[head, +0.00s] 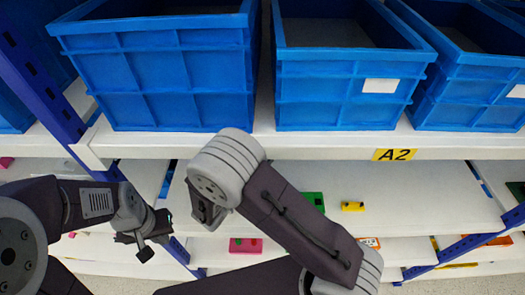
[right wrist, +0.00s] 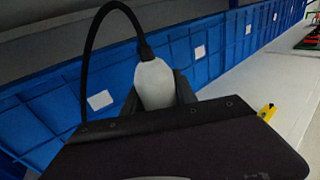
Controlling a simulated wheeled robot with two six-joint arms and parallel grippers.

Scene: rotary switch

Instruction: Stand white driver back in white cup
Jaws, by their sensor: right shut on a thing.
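The white driver (right wrist: 155,84) shows in the right wrist view as a rounded white body with a black cable looping from its top to the left. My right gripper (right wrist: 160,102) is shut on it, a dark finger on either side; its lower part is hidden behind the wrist. In the head view my right arm crosses the middle, and the driver cannot be made out. My left gripper (head: 143,244) hangs at the lower left in front of the shelves, apart from any object; its jaw opening is unclear. I see no white cup in either view.
Several blue bins (head: 160,75) fill the upper shelf above a yellow A2 label (head: 394,155). The lower shelf (head: 420,195) holds a yellow piece (head: 353,207) and a green one (head: 313,199). A pink piece (head: 245,245) lies lower. Much of the lower shelf is bare.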

